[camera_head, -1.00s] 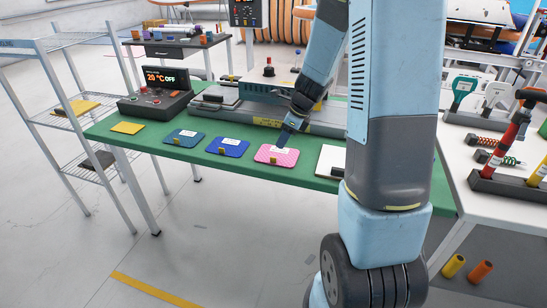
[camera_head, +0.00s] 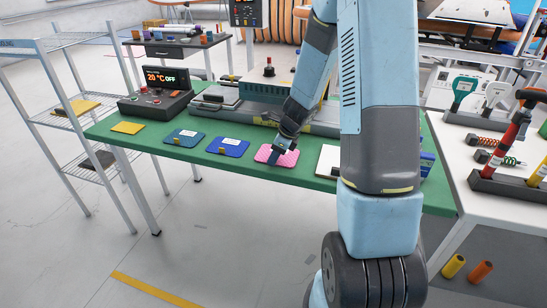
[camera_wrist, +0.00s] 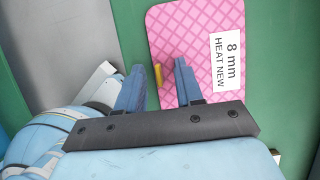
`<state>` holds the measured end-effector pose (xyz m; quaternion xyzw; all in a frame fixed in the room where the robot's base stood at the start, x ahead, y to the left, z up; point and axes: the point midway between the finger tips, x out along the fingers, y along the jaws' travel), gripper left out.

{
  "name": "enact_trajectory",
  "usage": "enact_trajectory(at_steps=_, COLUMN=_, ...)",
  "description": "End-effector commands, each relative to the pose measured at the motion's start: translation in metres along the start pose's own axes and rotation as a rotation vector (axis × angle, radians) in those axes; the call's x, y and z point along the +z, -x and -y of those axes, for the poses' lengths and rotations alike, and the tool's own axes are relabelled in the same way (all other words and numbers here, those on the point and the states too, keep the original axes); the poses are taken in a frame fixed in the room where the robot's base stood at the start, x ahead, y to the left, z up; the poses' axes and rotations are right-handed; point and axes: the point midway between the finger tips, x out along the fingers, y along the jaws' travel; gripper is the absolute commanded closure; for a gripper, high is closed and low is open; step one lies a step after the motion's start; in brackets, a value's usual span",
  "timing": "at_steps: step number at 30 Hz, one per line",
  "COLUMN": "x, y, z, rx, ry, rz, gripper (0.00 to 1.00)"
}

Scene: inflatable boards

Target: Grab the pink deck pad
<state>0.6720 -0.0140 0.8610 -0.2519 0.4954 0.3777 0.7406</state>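The pink deck pad (camera_head: 289,160) lies flat on the green tabletop, near its front edge. I cannot tell whether the fingers touch the pad.
A blue pad (camera_head: 228,147), a teal pad (camera_head: 185,138) and a yellow pad (camera_head: 127,128) lie left of the pink one. A white pad (camera_head: 328,158) lies to its right. A grey press-like machine (camera_head: 260,115) and a controller reading 20 °C OFF (camera_head: 155,98) stand behind.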

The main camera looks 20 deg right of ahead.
Motion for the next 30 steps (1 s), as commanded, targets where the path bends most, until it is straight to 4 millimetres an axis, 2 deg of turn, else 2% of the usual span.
enact_trajectory(at_steps=6, x=0.0001, y=0.0, z=0.0002, rx=0.0, ry=0.0, rz=0.0, gripper=0.66)
enact_trajectory(at_steps=17, x=-0.0001, y=0.0003, z=0.0003, rx=-0.001, ry=0.0, rz=0.0, gripper=1.0)
enact_trajectory(at_steps=30, x=-0.0002, y=0.0005, z=0.0004, rx=-0.001, ry=0.0, rz=0.0, gripper=1.0)
